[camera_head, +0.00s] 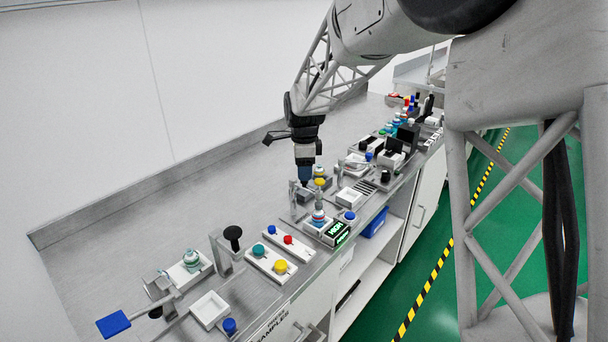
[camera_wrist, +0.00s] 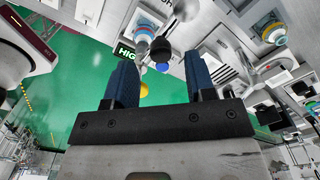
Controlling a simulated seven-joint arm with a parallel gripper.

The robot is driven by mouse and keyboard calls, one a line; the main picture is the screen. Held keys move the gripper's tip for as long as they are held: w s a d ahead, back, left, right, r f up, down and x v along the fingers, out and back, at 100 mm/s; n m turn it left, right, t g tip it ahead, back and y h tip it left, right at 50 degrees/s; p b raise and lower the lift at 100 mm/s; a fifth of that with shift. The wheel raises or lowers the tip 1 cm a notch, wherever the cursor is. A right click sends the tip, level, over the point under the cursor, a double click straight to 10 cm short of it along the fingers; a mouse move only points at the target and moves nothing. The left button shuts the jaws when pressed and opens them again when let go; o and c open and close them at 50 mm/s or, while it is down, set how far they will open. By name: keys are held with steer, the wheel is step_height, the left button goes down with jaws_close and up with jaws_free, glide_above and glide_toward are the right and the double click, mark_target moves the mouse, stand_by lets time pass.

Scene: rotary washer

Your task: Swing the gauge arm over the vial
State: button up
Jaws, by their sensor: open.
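A vial with white, blue and red bands (camera_head: 318,217) stands upright at the station beside a green-lit display (camera_head: 340,232). In the wrist view the vial (camera_wrist: 143,33) and the display reading "HIG…" (camera_wrist: 124,52) lie beyond my fingers. The dark blue fingers (camera_wrist: 162,63) are spread, with nothing seen held. The yellow knob (camera_wrist: 144,89) shows between them, nearer the left finger. A black ball (camera_wrist: 160,50) lies near the vial. I cannot make out the gauge arm clearly.
A panel with coloured buttons (camera_head: 272,260) and another vial (camera_head: 191,260) stand to the left. Several devices crowd the bench to the right. The bench top along the wall (camera_head: 150,218) is clear.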

mark_target(306, 189)
steer(key=shift+r, duration=2.6)
steer(key=s+d+r+n, duration=0.2)
steer(key=s+n, duration=0.1)
steer(key=s, duration=0.4)
steer(key=s+d+r+n+t, duration=0.1)
steer(key=s+d+r+n, duration=0.15)
steer(key=s, duration=0.55)
steer(key=s+d+r+n, duration=0.2)
steer(key=s+d+n, duration=0.15)
steer(key=s, duration=0.35)
steer(key=s+d+f+n, duration=0.1)
steer(key=s+n, duration=0.3)
steer(key=s, duration=0.6)
steer(key=s+d+f+n+t, duration=0.1)
steer(key=s+n, duration=0.4)
steer(key=s, duration=0.6)
steer(key=shift+s+d+f+t, duration=0.25)
steer(key=shift+d+f, duration=0.3)
steer(key=shift+f, duration=0.4)
